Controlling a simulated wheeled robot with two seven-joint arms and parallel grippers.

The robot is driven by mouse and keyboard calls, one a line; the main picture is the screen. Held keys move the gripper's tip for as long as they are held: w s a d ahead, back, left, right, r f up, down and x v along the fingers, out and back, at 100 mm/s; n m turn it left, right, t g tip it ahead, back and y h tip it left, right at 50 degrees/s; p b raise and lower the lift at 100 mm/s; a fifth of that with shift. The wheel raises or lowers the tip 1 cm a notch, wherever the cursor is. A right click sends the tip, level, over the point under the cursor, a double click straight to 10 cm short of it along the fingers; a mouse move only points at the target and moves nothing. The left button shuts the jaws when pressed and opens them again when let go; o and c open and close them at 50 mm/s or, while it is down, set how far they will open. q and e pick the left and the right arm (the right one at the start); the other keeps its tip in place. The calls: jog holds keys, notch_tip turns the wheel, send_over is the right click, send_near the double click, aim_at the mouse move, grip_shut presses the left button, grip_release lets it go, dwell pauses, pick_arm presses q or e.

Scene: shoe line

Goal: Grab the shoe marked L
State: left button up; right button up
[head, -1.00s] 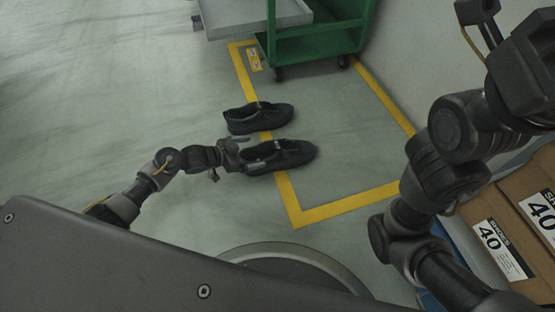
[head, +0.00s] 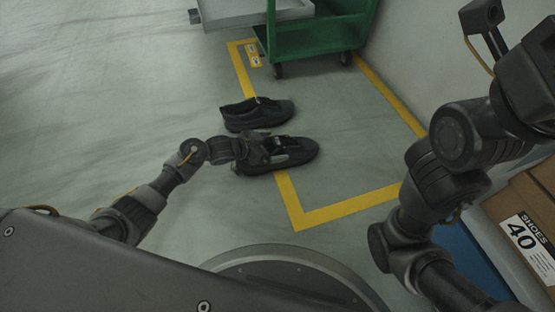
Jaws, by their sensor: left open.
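Two black shoes lie side by side on the floor, both with toes to the right. The farther shoe (head: 257,115) lies across the yellow line. The nearer shoe (head: 302,157) lies just in front of it. My left gripper (head: 285,149) is open over the nearer shoe's opening and hides part of it. I cannot tell whether its fingers touch the shoe. No L mark can be read on either shoe. My right arm (head: 455,135) is folded at the right; I cannot make out its gripper.
A green wheeled cart (head: 312,38) and a grey tray (head: 228,14) stand at the back. A yellow floor line (head: 345,208) bounds the shoe area. Cardboard boxes labelled SHOES 40 (head: 528,238) are at lower right. The floor left of the shoes is clear.

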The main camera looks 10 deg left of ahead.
pick_arm(q)
jog(key=shift+w+d+f, duration=0.3)
jog(key=shift+d, duration=0.1)
jog(key=shift+r, duration=0.15)
jog(key=c, duration=1.8)
jog(key=shift+o, duration=0.2)
jog(key=shift+r, duration=0.1)
